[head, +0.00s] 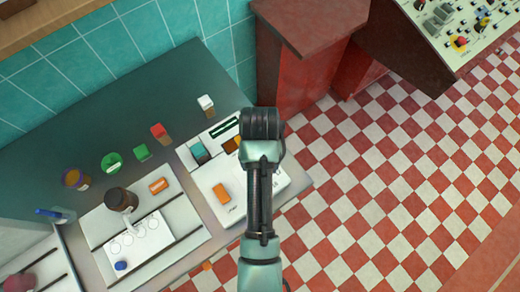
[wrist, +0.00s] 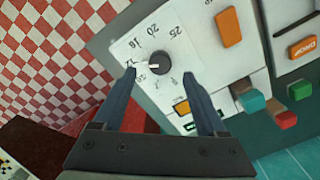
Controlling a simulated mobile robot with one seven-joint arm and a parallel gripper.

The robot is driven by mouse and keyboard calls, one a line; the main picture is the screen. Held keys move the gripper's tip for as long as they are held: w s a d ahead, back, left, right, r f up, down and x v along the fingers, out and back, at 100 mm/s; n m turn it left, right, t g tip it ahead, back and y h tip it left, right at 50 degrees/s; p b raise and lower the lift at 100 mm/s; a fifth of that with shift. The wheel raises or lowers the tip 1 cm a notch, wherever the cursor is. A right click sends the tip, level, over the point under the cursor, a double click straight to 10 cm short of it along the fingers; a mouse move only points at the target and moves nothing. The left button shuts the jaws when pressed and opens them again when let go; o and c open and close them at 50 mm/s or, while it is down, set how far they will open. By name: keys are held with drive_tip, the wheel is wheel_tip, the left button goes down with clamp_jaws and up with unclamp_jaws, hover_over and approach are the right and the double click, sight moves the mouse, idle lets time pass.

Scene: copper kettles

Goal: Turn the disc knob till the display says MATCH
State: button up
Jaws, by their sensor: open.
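The dark round disc knob (wrist: 160,64) sits on a white dial face with printed numbers, 16, 20 and 25 among them. A white mark shows at its left side. My gripper (wrist: 159,74) is open, with one finger on each side of the knob; I cannot tell whether either touches it. A dark display (wrist: 203,127) with a green glow lies partly behind the right finger, and I cannot read it. In the head view my arm hides the knob and the fingers.
The white panel (head: 207,187) carries an orange block (head: 221,193) and a teal block (head: 200,151). Checkered floor (head: 400,190) lies open at right.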

wheel_tip(320, 180, down, 5)
drive_tip(key=shift+r, duration=0.1)
idle(0.3)
clamp_jaws()
